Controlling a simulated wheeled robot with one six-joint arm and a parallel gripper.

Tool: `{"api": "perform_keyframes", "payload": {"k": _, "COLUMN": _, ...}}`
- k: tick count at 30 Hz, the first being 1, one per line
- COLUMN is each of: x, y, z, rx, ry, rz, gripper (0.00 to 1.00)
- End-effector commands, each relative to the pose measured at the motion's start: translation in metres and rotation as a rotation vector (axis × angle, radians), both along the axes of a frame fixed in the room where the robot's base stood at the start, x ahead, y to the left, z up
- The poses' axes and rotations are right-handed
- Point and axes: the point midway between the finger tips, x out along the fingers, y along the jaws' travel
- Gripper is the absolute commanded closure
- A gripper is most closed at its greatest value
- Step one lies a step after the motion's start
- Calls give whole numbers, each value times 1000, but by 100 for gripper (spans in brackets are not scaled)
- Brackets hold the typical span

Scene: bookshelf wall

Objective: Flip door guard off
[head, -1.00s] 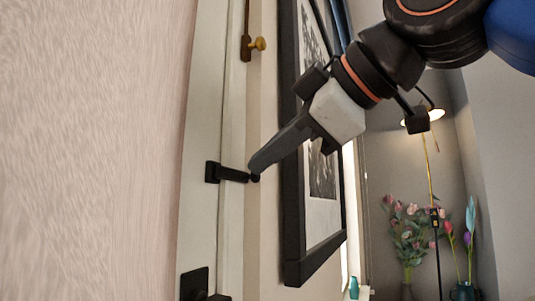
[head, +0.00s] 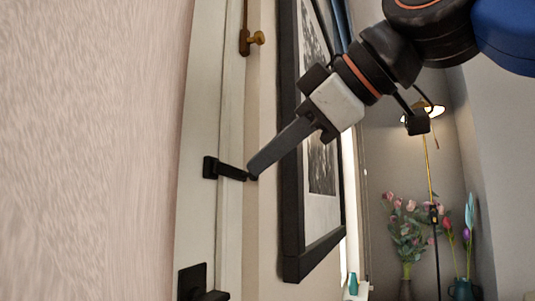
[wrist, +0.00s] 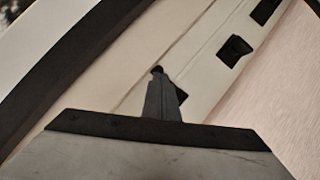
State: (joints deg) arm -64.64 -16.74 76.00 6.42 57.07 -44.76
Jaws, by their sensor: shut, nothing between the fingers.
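The door guard (head: 228,171) is a small black bar on a black mount on the white door frame, in the middle of the head view. It sticks out to the right, with a rounded knob at its end. My gripper (head: 254,171) is shut and empty, its fingertips at the knob end of the guard. Whether they touch it I cannot tell. In the wrist view my shut fingers (wrist: 158,84) point at the door side and hide most of the guard. A dark knob shows just beyond their tips.
A black door handle (head: 197,283) sits below the guard, and a brass knob (head: 257,38) above it. A black-framed picture (head: 292,200) hangs close to the right, behind my gripper. Flowers (head: 408,240) and a lamp (head: 428,110) stand farther back.

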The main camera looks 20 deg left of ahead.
Motion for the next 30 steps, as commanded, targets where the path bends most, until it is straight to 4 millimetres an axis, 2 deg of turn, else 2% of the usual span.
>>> {"api": "perform_keyframes", "payload": {"k": 8, "x": 3, "y": 0, "z": -8, "rx": -1, "ry": 172, "rz": -4, "gripper": 100}}
{"api": "perform_keyframes", "payload": {"k": 21, "x": 4, "y": 0, "z": -27, "rx": -1, "ry": 578, "rz": -3, "gripper": 100}}
{"api": "perform_keyframes", "payload": {"k": 30, "x": 1, "y": 0, "z": -37, "rx": -2, "ry": 798, "rz": -2, "gripper": 100}}
